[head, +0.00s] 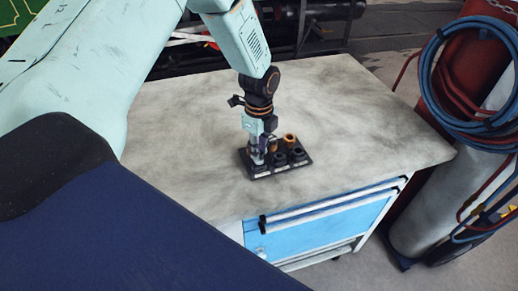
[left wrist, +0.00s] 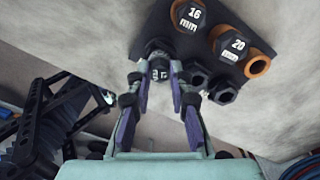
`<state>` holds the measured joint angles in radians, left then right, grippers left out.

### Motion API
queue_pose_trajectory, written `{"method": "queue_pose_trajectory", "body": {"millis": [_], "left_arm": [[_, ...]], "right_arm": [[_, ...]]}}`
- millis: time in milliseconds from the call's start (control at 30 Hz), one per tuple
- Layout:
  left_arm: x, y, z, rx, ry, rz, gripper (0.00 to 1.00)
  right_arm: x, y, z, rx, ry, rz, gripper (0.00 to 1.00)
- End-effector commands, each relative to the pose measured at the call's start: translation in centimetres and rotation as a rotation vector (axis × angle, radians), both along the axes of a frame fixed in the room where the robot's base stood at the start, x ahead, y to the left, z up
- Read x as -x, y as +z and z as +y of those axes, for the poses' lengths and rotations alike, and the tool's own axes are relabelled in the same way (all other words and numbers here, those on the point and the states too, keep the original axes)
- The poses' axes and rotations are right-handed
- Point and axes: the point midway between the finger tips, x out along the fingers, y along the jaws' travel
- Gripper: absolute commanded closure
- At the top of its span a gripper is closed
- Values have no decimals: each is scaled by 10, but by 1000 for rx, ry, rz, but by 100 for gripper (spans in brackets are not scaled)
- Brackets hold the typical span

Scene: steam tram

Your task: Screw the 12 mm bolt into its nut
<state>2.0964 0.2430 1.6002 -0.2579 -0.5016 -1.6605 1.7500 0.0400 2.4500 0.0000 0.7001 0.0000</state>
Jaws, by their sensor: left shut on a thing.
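A dark board (head: 283,169) lies on the worktop and carries bolts and nuts. My left gripper (head: 257,158) points down over the board's left end. In the left wrist view its fingers (left wrist: 161,80) are shut on the 12 mm bolt (left wrist: 160,68), whose dark head with a white label shows between the fingertips. The fingers hide what is under the bolt, so I cannot tell whether it touches a nut. Beside it are the 16 mm bolt (left wrist: 190,15), the 20 mm bolt (left wrist: 233,45), an orange ring (left wrist: 259,65) and a dark nut (left wrist: 223,92). My right gripper is not in view.
The grey worktop (head: 355,115) is bare around the board. Below its front edge is a blue drawer cabinet (head: 325,218). Gas cylinders with coiled blue hoses (head: 470,80) stand at the right. Dark machinery (head: 310,22) is behind the table.

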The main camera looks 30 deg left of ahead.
Motion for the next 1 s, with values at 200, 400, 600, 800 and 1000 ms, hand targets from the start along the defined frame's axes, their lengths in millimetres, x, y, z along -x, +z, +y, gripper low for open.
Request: {"method": "queue_pose_trajectory", "body": {"millis": [200,400,600,800,1000], "left_arm": [[0,0,0,0,-110,1,79],[0,0,0,1,-107,0,62],[0,0,0,0,-105,0,53],[0,0,0,0,-105,0,47],[0,0,0,0,-105,0,46]], "right_arm": [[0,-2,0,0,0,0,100],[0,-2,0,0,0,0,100],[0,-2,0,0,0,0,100],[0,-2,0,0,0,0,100],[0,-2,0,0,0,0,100]]}}
